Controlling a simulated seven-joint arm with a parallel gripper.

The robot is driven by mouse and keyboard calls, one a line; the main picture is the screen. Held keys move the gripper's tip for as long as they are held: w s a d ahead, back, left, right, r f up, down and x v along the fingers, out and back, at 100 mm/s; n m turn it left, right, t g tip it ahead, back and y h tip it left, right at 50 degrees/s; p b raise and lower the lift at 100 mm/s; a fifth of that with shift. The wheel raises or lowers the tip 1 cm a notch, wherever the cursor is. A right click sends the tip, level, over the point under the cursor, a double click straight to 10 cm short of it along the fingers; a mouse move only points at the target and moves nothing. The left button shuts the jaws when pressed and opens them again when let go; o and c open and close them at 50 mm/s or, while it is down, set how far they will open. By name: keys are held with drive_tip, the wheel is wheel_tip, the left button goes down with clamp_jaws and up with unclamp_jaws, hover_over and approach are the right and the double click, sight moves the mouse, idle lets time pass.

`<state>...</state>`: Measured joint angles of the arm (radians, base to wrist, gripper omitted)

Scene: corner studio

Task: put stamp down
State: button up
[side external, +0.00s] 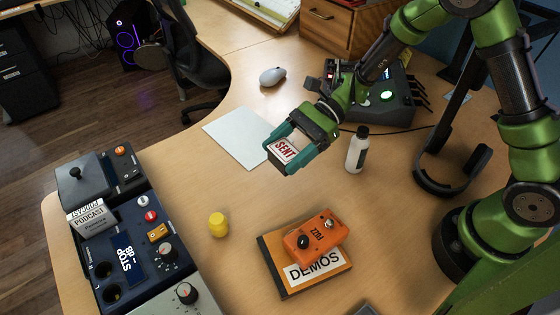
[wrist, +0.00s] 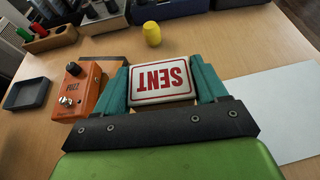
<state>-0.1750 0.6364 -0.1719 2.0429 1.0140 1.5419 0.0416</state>
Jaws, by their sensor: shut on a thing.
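The stamp (side external: 284,151) is a small block with a white top face reading SENT in red. My gripper (side external: 291,152) has its teal fingers shut on it from both sides. The stamp is held above the desk by the near right corner of a white sheet of paper (side external: 236,136). In the wrist view the stamp (wrist: 161,82) sits between the two fingers of my gripper (wrist: 163,84), its lettering upside down. The paper (wrist: 278,108) lies to the right there. The stamp's underside is hidden, and I cannot tell its exact height.
A white bottle (side external: 356,151) stands right of my gripper. An orange pedal (side external: 314,240) lies on the DEMOS box (side external: 284,270) in front. A yellow object (side external: 218,224), a grey mouse (side external: 273,76) and a control box (side external: 388,101) stand around. Bare desk lies between the paper and the DEMOS box.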

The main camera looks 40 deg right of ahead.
sight(285, 184)
drive_tip(key=shift+f, duration=3.45)
drive_tip(key=o, duration=1)
drive_tip(key=shift+f, duration=0.1)
drive_tip(key=shift+o, duration=0.2)
